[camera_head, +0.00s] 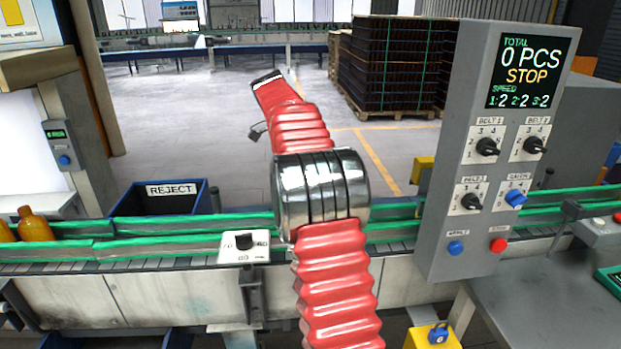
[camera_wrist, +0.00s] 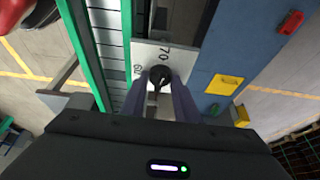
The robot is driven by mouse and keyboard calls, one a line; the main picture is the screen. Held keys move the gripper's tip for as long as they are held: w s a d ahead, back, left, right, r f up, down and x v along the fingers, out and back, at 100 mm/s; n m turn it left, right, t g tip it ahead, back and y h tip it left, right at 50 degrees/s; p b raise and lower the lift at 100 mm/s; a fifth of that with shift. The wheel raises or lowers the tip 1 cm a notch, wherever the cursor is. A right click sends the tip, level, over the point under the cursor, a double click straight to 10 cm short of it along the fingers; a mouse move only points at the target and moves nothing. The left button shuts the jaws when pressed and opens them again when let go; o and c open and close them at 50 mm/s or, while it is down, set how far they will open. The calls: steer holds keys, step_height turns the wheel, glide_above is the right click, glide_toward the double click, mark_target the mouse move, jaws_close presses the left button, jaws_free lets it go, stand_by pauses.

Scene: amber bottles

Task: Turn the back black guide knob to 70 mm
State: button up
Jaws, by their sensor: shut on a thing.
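In the wrist view, a black guide knob (camera_wrist: 160,74) sits on a pale plate (camera_wrist: 182,58) printed with 70 and 60. My gripper (camera_wrist: 160,80) has its two dark fingers on either side of this knob and is shut on it. I cannot clearly tell which number the knob's pointer faces. In the head view, my red-sleeved arm reaches over the conveyor and my gripper is hidden. Another black guide knob (camera_head: 243,241) sits on a white plate at the conveyor's near side. The back knob does not show there.
The conveyor has green guide rails (camera_head: 170,239), with amber bottles (camera_head: 34,226) at the left. A blue REJECT bin (camera_head: 150,202) stands behind it. A grey control panel (camera_head: 495,150) reading STOP stands right of my arm. Stacked crates (camera_head: 400,65) stand far back.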

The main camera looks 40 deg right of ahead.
steer(key=o, duration=1)
steer(key=shift+w+d, duration=0.1)
